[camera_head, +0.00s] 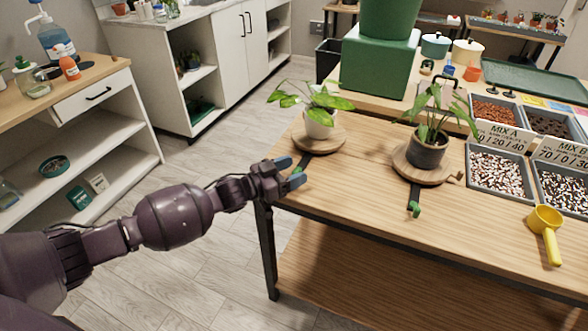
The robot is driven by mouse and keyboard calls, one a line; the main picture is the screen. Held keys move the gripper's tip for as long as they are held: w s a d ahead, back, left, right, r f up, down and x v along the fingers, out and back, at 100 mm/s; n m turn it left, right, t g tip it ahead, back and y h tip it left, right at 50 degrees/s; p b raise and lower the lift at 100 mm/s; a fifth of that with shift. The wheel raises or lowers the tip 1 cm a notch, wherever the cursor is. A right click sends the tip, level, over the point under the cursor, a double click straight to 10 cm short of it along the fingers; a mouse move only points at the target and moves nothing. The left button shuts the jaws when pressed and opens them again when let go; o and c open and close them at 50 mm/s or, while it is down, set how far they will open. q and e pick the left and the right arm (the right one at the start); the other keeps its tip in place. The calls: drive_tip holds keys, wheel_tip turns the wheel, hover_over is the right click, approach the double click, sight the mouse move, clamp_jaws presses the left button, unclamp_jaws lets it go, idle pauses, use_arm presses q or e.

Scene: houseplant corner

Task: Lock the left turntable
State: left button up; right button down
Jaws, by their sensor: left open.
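The left turntable (326,144) is a round wooden disc near the table's left side, with a white pot (319,124) holding a leafy plant on it. A dark lever (305,160) with a green tip sticks out from under its front, toward the left front edge. My left gripper (291,172) is open at that edge, its two blue fingertips close to the lever's green tip. I cannot tell whether they touch it. The right turntable (401,161) carries a dark grey pot (427,152), and its green-tipped lever (415,199) points toward the front. My right gripper is not in view.
Grey trays of pebbles (497,171) and mix signs (503,137) fill the table's right side, with a yellow scoop (545,228) in front. A green box (378,65) stands behind. The wooden tabletop (355,190) between the two levers is clear.

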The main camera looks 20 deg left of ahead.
use_arm(q)
drive_tip(key=p+v, duration=0.1)
drive_tip(key=v, duration=0.9)
drive_tip(key=shift+s+r, duration=0.1)
drive_tip(key=s+f+n+g+y+p, duration=0.1)
drive_tip(key=s+f+n+y, duration=0.1)
drive_tip(key=s, duration=0.7)
drive_tip(key=s+d+f+n+g+y+p, duration=0.1)
drive_tip(key=s+f+y, duration=0.3)
drive_tip(key=s, duration=0.6)
drive_tip(key=s+f+n+g+y+p, duration=0.1)
drive_tip(key=s+y, duration=0.4)
drive_tip(key=s, duration=0.5)
wheel_tip(320, 180, down, 2)
drive_tip(key=shift+d+n+p, duration=0.3)
drive_tip(key=shift+n+p, duration=0.35)
drive_tip(key=shift+n, duration=0.55)
